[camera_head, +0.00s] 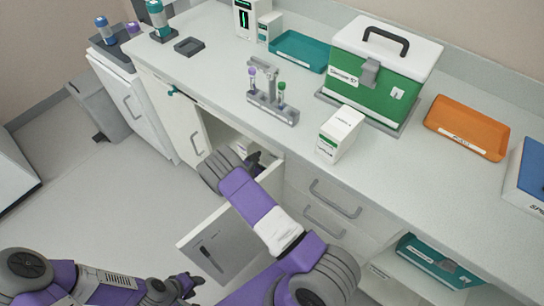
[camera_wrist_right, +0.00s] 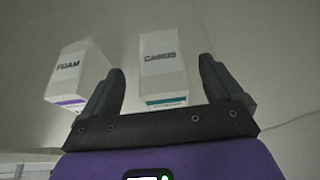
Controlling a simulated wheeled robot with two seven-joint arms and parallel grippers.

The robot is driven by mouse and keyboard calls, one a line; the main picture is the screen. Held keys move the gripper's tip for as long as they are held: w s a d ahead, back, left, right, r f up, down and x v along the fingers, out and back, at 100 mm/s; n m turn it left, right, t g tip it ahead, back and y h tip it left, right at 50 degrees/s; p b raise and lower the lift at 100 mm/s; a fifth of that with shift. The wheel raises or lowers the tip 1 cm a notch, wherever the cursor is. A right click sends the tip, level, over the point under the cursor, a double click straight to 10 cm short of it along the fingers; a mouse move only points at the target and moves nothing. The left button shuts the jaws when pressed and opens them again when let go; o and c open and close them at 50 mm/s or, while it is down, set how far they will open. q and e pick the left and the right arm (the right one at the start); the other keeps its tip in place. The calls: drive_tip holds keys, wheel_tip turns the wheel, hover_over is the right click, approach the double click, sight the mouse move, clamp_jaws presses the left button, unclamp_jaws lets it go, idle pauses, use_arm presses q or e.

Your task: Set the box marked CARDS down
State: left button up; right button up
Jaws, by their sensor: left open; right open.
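The white box marked CARDS (camera_wrist_right: 162,70), with a teal band at its base, shows in the right wrist view. My right gripper (camera_wrist_right: 163,80) is open, with one finger on each side of this box and a visible gap to both. Whether the box rests on a surface cannot be told for certain. In the head view my right arm reaches to the open drawer and cabinet area, and its fingertips are hidden. My left gripper (camera_head: 187,286) is open and empty at the bottom, away from the counter.
A white box marked FOAM (camera_wrist_right: 78,75) with a purple band stands left of CARDS. The open drawer's front (camera_head: 217,247) juts out below the counter. On the counter stand a green-banded white box (camera_head: 340,134), a tube rack (camera_head: 272,108), a green cooler (camera_head: 365,88) and an orange tray (camera_head: 467,127).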

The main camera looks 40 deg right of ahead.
drive_tip(key=p+v, duration=0.1)
drive_tip(key=v, duration=0.5)
drive_tip(key=shift+a, duration=0.2)
drive_tip(key=shift+r, duration=0.1)
